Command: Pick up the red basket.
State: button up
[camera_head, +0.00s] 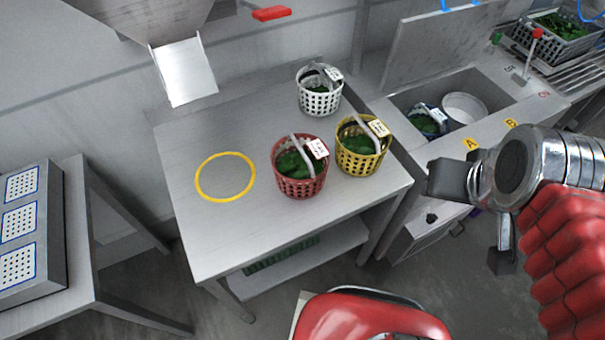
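The red basket (303,187) stands upright on the metal table (215,228), holding dark green leaves, with a grey handle arched over it and a white tag on its right side. A yellow basket (361,162) stands close to its right, and a white basket (320,100) stands behind. My gripper (447,180) is at the right, raised and apart from the red basket.
A yellow ring (225,177) marks a bare spot on the table left of the red basket. A metal chute (186,72) hangs over the back left. A sink (480,90) with a basket and bowl lies to the right. A side table with perforated panels (18,218) stands far left.

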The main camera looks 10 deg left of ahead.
aim_at(301, 174)
jog(key=k, duration=1.35)
jog(key=u, duration=1.7)
jog(key=i, duration=1)
jog(key=u, duration=0.05)
